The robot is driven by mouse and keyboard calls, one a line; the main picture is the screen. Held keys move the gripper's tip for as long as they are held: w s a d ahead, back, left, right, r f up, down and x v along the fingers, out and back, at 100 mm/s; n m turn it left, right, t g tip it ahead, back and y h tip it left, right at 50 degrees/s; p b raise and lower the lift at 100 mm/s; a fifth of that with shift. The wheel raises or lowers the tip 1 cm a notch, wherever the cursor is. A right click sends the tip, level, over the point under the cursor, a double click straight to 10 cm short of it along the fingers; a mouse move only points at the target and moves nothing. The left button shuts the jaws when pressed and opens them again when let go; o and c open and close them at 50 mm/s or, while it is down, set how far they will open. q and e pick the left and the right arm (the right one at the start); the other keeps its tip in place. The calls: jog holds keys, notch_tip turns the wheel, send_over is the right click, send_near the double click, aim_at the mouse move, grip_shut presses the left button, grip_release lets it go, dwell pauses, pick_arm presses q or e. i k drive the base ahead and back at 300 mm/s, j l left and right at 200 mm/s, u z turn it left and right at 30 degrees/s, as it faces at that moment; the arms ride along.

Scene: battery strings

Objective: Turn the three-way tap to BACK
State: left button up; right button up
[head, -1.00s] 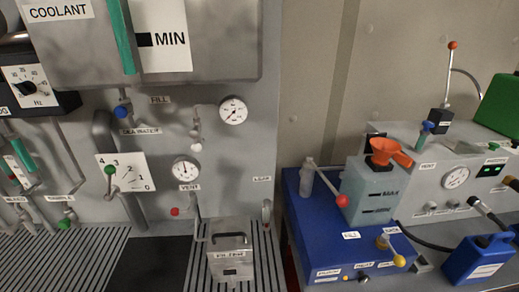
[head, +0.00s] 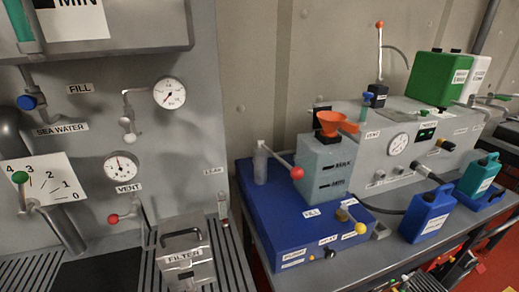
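A small tap with a yellow ball-ended handle (head: 358,226) sits on top of the blue box (head: 262,222), near its front right corner. I take it for the three-way tap. Its handle points down and right in the picture, toward the box's front edge. A white label (head: 311,213) that seems to read FILL lies left of the tap. Another small label (head: 348,203) lies just behind it; its print is too small to read surely. Neither of my grippers shows in the head view.
A translucent tank (head: 325,172) with an orange funnel (head: 333,123) stands behind the tap. A red-knobbed lever (head: 282,164) is to its left. A blue canister (head: 427,215) and a dark hose (head: 390,211) are at the right. The space before the box looks clear.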

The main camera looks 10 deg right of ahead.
aim_at(360, 228)
jog(key=k+l+z, duration=0.1)
jog(key=l+z, duration=0.3)
jog(key=k+l+z, duration=0.1)
jog(key=l+z, duration=0.15)
jog(key=z, duration=0.15)
